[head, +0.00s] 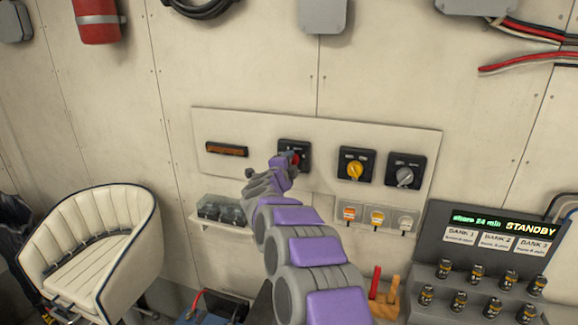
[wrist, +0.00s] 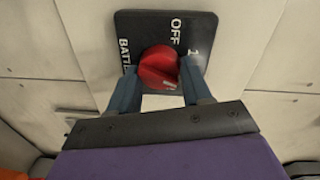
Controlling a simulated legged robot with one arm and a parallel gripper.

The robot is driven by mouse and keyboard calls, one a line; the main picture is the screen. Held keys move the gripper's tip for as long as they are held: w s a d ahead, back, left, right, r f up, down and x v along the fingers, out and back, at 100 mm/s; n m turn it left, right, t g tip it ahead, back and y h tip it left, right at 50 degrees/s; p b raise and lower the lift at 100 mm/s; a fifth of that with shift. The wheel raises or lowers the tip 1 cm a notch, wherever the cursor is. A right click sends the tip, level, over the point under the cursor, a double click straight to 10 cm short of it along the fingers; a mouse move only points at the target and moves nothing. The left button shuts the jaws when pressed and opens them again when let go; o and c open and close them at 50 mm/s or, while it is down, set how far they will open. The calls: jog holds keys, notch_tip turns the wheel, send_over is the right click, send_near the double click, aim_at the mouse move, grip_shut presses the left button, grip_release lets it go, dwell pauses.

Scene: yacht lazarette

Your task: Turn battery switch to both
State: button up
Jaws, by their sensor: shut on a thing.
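The battery switch is a red knob (wrist: 158,68) on a black plate (wrist: 190,28). In the wrist view the plate shows the words OFF and part of BATTERY, and a partly covered 1. In the head view the red knob (head: 294,158) sits on the leftmost of three black switch plates, partly hidden by my gripper (head: 284,164). My gripper's blue-grey fingers (wrist: 158,86) are shut on the red knob, one on each side. A pale mark shows on the knob's lower right. The BOTH label is not visible.
A yellow knob (head: 355,170) and a grey knob (head: 404,177) sit to the right on the same panel (head: 330,131). Below are a small shelf (head: 222,229) and a row of colored plugs (head: 377,217). A white seat (head: 95,240) stands left, a battery console (head: 480,265) right.

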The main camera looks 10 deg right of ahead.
jog(key=shift+f, duration=0.25)
jog(key=o, duration=1.1)
jog(key=shift+r, duration=0.1)
jog(key=shift+c, duration=0.2)
jog(key=shift+a, duration=0.1)
jog(key=v, duration=1.7)
jog(key=shift+s, duration=0.15)
